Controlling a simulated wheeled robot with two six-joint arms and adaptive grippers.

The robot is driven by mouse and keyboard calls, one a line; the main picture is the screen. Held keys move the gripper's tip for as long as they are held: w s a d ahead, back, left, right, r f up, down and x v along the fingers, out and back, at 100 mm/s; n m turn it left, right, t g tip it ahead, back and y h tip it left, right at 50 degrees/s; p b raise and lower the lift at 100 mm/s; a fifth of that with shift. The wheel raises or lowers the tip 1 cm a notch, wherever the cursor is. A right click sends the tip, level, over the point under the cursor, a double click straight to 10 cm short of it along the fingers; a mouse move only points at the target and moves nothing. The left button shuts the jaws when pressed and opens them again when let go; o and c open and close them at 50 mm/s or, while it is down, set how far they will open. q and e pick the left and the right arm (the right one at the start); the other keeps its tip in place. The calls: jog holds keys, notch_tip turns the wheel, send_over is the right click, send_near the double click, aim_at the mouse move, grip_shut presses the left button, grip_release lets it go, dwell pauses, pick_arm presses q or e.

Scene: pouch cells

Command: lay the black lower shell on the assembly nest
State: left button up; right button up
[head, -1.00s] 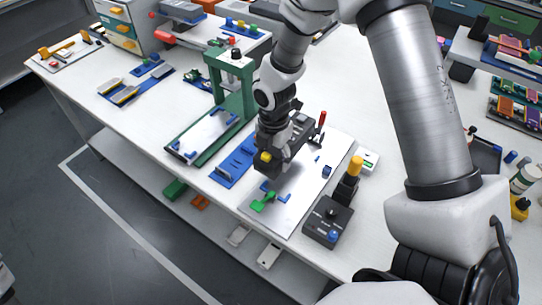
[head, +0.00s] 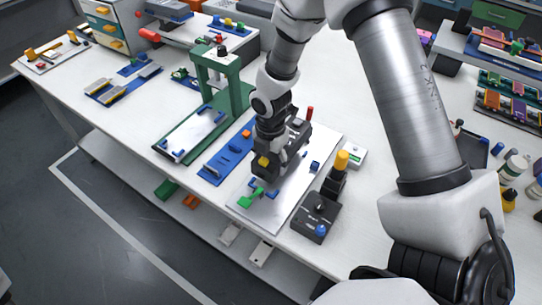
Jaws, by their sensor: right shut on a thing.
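My right gripper (head: 272,162) points down over a pale plate (head: 293,212), which looks like the assembly nest. It carries a green clamp (head: 250,198), small blue stops (head: 272,197) and a red-handled clamp (head: 309,113) at its far end. The gripper is shut on a dark piece (head: 293,150) that appears to be the black lower shell. The piece blends with the dark gripper, and its outline is partly hidden. I cannot tell whether it touches the plate. My left gripper is not in view.
A green press (head: 238,95) and a blue tray (head: 217,170) stand left of the plate. A black control box (head: 316,218) with a yellow-topped post (head: 341,160) stands close on the right. Bottles (head: 514,168) and loaded racks are at the far right.

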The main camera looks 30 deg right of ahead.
jog(key=shift+f+b, duration=0.55)
jog(key=shift+f, duration=1)
jog(key=shift+p, duration=0.4)
jog(key=shift+p, duration=0.4)
jog(key=shift+r+p, duration=0.1)
jog(key=shift+p, duration=0.25)
